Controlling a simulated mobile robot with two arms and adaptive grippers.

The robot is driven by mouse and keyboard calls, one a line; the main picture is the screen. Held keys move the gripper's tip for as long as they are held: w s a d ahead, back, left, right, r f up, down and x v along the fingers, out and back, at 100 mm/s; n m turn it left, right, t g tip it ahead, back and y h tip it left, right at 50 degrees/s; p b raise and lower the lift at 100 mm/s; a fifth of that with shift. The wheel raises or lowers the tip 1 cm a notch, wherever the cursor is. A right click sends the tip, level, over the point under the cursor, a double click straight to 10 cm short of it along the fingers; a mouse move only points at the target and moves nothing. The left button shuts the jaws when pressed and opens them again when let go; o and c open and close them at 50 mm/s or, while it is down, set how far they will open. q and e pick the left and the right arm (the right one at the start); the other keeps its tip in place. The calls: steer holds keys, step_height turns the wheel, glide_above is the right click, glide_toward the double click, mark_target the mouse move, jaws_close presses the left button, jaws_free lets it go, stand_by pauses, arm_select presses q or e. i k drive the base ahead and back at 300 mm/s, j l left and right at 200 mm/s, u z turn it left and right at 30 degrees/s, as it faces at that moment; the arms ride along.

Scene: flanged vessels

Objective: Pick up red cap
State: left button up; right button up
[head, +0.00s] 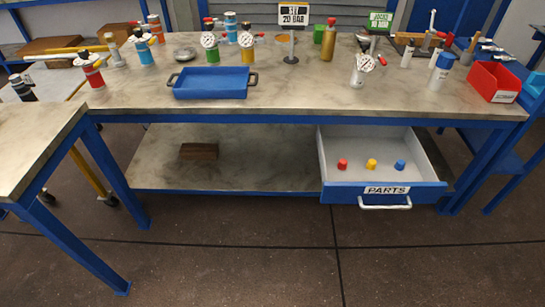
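A small red cap (342,164) stands in the open parts drawer (436,172) under the right part of the workbench. It is the leftmost of three caps there. A yellow cap (371,164) is to its right, and a blue cap (400,165) is further right. The caps stand apart from each other on the pale drawer floor. Neither of my grippers shows in the head view.
The workbench (290,108) carries a blue tray (212,83), a red bin (492,82) and several gauged vessels. The drawer front has a white handle (385,204). A side table (30,140) stands at left. The floor in front is clear.

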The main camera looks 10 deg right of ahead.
mark_target(342, 165)
steer(key=i+l+u, duration=0.1)
steer(key=l+u, duration=1.4)
steer(key=k+l, duration=0.05)
